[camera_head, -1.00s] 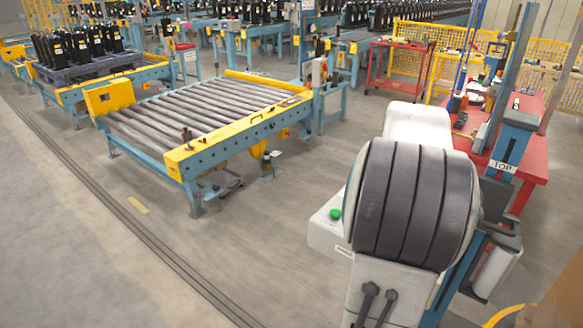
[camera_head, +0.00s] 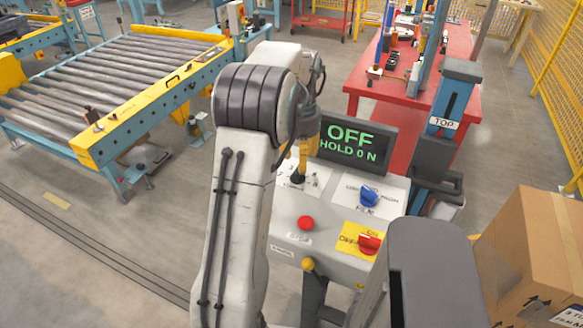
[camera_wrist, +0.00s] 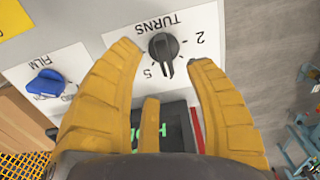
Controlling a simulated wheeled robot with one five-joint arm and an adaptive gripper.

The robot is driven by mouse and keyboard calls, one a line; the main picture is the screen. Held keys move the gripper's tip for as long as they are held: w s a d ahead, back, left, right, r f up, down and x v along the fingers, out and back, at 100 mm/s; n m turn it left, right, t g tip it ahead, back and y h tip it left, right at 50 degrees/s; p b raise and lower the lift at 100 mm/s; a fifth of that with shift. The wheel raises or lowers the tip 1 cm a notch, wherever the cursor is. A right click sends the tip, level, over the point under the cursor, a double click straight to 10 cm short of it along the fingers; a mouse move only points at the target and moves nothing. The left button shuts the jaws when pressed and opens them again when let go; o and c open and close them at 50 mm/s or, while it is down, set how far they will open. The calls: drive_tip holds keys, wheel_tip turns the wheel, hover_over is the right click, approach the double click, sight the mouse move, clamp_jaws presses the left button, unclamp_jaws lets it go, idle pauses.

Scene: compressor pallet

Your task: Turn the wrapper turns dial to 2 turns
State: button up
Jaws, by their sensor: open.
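The wrapper turns dial is a black knob (camera_wrist: 163,47) on a white "TURNS" label, shown upside down in the wrist view. Its narrow end points down in that picture, between the printed 5 and 2 and closer to the 5. My gripper (camera_wrist: 165,56) is open, with its yellow fingertips on either side of the knob and gaps visible between. In the head view, my gripper (camera_head: 304,160) points down at the control panel (camera_head: 287,232) over the dial (camera_head: 297,178), which is partly hidden by my fingers.
A display (camera_head: 355,145) reads OFF, HOLD 0 N. A blue film knob (camera_head: 369,195), a red button (camera_head: 305,223) and a red switch (camera_head: 369,243) share the panel. A cardboard box (camera_head: 535,255) stands at right. A roller conveyor (camera_head: 120,85) lies left, a red table (camera_head: 420,75) behind.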

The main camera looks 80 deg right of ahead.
sight(298, 174)
drive_tip(key=shift+f, duration=2.6)
drive_tip(key=shift+c, duration=0.2)
clamp_jaws()
